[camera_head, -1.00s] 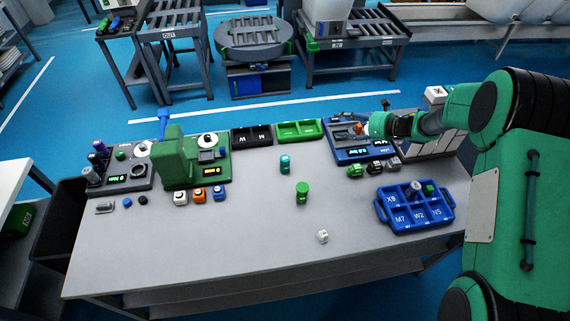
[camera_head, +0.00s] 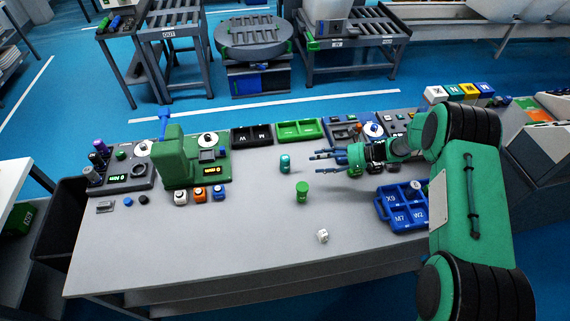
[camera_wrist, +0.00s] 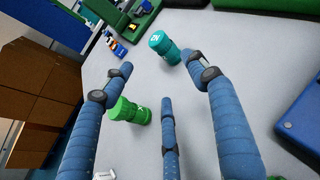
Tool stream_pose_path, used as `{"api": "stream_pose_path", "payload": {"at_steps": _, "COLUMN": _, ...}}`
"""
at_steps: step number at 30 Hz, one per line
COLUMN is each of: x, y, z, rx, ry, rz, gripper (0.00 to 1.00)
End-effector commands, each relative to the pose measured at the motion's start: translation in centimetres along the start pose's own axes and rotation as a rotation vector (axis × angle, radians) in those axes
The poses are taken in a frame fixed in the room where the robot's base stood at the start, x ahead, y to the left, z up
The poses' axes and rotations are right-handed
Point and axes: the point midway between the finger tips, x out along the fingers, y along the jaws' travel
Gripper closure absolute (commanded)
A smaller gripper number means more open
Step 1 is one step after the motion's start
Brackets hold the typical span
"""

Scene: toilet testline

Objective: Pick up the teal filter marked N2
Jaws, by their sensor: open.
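The teal filter (camera_head: 285,163) stands on the grey table, left of my gripper in the head view. In the wrist view the teal filter (camera_wrist: 164,47) lies ahead between the fingers, beyond their tips, with a mark on its top. My gripper (camera_head: 318,163) is open and empty, its fingers spread and pointing left toward the teal filter without touching it. The fingers also show in the wrist view (camera_wrist: 163,85). A green filter (camera_head: 302,192) stands nearer the table's front; in the wrist view this green filter (camera_wrist: 130,111) is beside the left finger.
A blue compartment tray (camera_head: 402,212) is partly hidden behind my arm at right. A green machine (camera_head: 180,160) stands at left, with small coloured blocks in front. Black (camera_head: 252,136) and green (camera_head: 299,130) trays line the back.

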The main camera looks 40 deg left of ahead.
Motion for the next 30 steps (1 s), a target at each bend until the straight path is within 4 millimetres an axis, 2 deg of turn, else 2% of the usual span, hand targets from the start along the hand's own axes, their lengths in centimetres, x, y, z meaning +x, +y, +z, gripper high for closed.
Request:
{"api": "stream_pose_path", "payload": {"at_steps": 8, "x": 2.4, "y": 0.1, "z": -0.1, "rx": 0.002, "ry": 0.000, "rz": 0.002, "gripper": 0.41}}
{"api": "stream_pose_path", "payload": {"at_steps": 18, "x": 7.3, "y": 0.0, "z": -0.1, "rx": 0.001, "ry": 0.000, "rz": 0.002, "gripper": 0.41}}
{"api": "stream_pose_path", "payload": {"at_steps": 24, "x": 8.5, "y": 0.0, "z": 0.0, "rx": 0.001, "ry": 0.000, "rz": -0.001, "gripper": 0.41}}
{"api": "stream_pose_path", "payload": {"at_steps": 30, "x": 8.5, "y": 0.0, "z": 0.0, "rx": 0.001, "ry": 0.000, "rz": -0.001, "gripper": 0.41}}
